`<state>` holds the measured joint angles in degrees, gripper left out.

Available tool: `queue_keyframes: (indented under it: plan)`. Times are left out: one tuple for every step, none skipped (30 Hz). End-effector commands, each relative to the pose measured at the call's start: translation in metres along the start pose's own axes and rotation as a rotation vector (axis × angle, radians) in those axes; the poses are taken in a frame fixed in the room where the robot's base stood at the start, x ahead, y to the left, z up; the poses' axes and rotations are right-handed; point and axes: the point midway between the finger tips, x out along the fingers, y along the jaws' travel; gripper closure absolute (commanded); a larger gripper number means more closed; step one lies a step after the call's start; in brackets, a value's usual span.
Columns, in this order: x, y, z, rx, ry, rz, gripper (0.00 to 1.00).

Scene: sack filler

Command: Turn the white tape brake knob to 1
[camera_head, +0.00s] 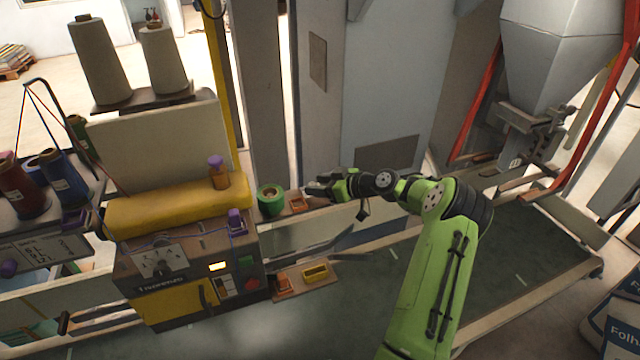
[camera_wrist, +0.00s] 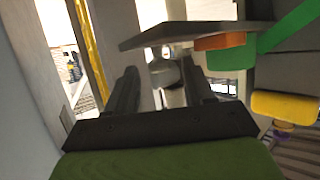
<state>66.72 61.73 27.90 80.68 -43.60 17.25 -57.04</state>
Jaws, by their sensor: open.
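A small pale, whitish rounded part, likely the tape brake knob (camera_wrist: 166,72), shows between my fingers in the wrist view, below the edge of a thin dark plate. Its number marks cannot be read. My gripper (camera_wrist: 160,82) is open, with one dark finger on each side of that part; I cannot tell whether either finger touches it. In the head view my gripper (camera_head: 318,187) is at the right end of the small shelf, beside the orange block (camera_head: 299,204) and the green tape roll (camera_head: 270,199). The knob is not clear in that view.
The dark plate (camera_wrist: 195,34) lies close beside my fingers. A yellow padded bar (camera_head: 180,207) and a control box (camera_head: 165,265) with a dial stand left. A lower shelf (camera_head: 322,284) holds a yellow piece. A tall grey panel (camera_head: 390,85) rises behind my gripper.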

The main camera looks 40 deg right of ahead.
Motion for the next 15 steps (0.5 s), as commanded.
queue_keyframes:
  plan:
    - [0.0005, 0.0001, 0.0001, 0.000, 0.000, 0.000, 0.47]
    - [0.0004, 0.0002, 0.0001, 0.000, 0.000, 0.001, 0.47]
    - [0.0003, 0.0002, 0.0002, 0.000, 0.000, 0.000, 0.47]
    - [0.0003, 0.0001, 0.0002, 0.000, 0.000, 0.000, 0.47]
    - [0.0002, 0.0001, 0.0002, 0.000, 0.000, 0.000, 0.47]
    - [0.0002, 0.0001, 0.0002, 0.000, 0.000, 0.000, 0.50]
    - [0.0002, 0.0001, 0.0002, 0.000, 0.000, 0.000, 0.55]
    - [0.0001, 0.0001, 0.0002, 0.000, 0.000, 0.000, 0.59]
    - [0.0001, 0.0001, 0.0002, 0.000, 0.000, 0.000, 0.66]
    - [0.0001, 0.0001, 0.0002, 0.000, 0.000, 0.000, 0.70]
    - [0.0000, 0.0001, 0.0002, 0.000, 0.000, 0.000, 0.75]
    - [0.0000, 0.0001, 0.0002, 0.000, 0.000, 0.000, 0.81]
    - [0.0000, 0.0001, 0.0002, 0.000, 0.000, 0.000, 0.86]
    - [0.0000, 0.0002, 0.0002, 0.000, 0.000, 0.000, 0.90]
    - [0.0000, 0.0001, 0.0002, 0.000, 0.000, 0.000, 0.96]
